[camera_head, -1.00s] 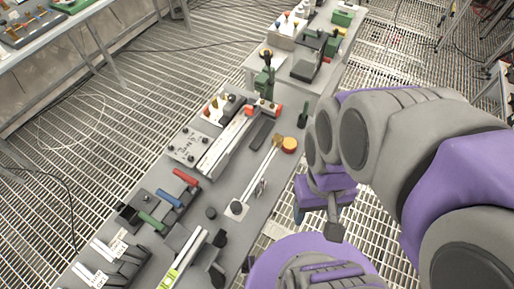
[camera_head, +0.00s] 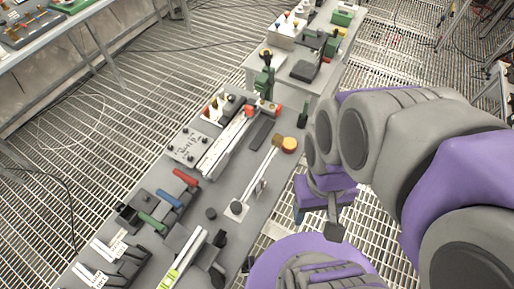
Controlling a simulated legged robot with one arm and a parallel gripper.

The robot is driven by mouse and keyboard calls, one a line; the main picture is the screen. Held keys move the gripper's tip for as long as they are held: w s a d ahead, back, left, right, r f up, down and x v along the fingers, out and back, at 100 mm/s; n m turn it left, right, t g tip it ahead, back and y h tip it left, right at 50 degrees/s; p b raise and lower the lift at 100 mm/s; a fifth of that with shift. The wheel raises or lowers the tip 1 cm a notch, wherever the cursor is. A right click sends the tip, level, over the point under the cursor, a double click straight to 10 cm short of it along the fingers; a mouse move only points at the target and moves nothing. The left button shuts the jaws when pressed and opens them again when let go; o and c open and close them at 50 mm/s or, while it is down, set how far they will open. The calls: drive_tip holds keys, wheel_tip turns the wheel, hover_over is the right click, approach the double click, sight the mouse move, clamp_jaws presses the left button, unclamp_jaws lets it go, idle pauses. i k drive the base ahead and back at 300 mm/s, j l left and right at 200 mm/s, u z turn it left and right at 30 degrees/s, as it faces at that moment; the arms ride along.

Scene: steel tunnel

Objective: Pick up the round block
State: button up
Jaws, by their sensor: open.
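A round orange block (camera_head: 289,144) sits near the right edge of the long grey table, beside a small brown block (camera_head: 277,140). A short dark round piece (camera_head: 211,213) stands on the same table, lower left. The view alone does not settle which one is the round block. My gripper (camera_head: 318,221), purple with dark fingertips, hangs just off the table's right edge, below and to the right of the orange block. It is open, holds nothing visible and touches neither piece. My own arm hides part of the area to the right.
The table is crowded: a rail fixture (camera_head: 229,142), red (camera_head: 184,178), blue (camera_head: 169,199) and green (camera_head: 152,222) handles, and a green upright tool (camera_head: 303,115) near the right edge. Grated floor (camera_head: 90,130) lies around the table. A second table (camera_head: 310,62) stands beyond.

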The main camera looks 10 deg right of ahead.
sight(236, 207)
drive_tip(key=k+j+u, duration=0.3)
drive_tip(key=j, duration=0.3)
drive_tip(key=k+j+z, duration=0.15)
drive_tip(key=k, duration=0.2)
drive_tip(key=k+j+z, duration=0.15)
drive_tip(key=k+j, duration=0.05)
drive_tip(key=k, duration=0.1)
